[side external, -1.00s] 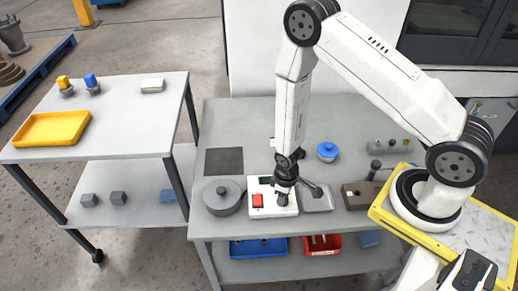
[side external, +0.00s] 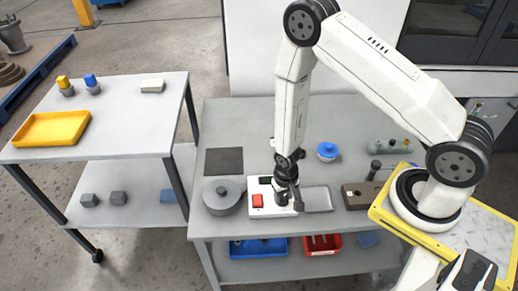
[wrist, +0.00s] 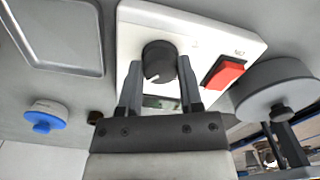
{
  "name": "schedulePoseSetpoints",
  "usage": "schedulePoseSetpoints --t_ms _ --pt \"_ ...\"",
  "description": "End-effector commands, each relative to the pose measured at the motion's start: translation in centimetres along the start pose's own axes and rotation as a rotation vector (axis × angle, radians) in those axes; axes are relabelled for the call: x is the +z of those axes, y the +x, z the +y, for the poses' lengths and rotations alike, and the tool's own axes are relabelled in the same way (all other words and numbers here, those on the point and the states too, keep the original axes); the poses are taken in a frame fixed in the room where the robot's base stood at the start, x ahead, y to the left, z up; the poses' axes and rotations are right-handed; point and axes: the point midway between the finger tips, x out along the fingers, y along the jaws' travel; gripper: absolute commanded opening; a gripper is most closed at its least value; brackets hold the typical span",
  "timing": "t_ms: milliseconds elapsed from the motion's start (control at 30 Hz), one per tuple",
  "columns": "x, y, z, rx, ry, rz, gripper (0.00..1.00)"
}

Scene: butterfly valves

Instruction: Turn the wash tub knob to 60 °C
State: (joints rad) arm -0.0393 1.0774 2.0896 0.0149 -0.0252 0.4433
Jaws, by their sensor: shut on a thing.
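The wash tub knob (wrist: 158,60) is black and round, with a pale mark on its face near the lower edge in the wrist view. It sits on a white control panel (wrist: 200,35) with a small dark display (wrist: 160,102). The panel also shows in the side view (side external: 268,216). My gripper (wrist: 160,68) has one finger on each side of the knob and is shut on it. In the side view my gripper (side external: 284,196) points down at the panel's right part and hides the knob. The temperature marks are not readable.
A red switch (wrist: 223,72) is on the panel beside the knob. A grey lidded pot (side external: 222,198) stands left of the panel and a shallow grey tray (side external: 318,199) right of it. A blue-lidded jar (side external: 327,151) stands behind. Bench space (side external: 245,120) is clear at the back.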

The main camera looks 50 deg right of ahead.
Motion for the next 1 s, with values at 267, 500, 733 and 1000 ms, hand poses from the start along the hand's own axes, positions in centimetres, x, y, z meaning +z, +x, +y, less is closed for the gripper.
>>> schedulePoseSetpoints --t_ms 267,500,733,1000 --pt "-0.04 -0.05 -0.03 0.000 0.013 0.001 0.00" --pt "-0.04 -0.05 -0.02 0.000 0.012 0.001 0.71" --pt "-0.02 -0.02 -0.01 0.000 0.011 0.000 0.81" --pt "-0.02 -0.27 -0.01 0.000 0.010 0.000 0.81"
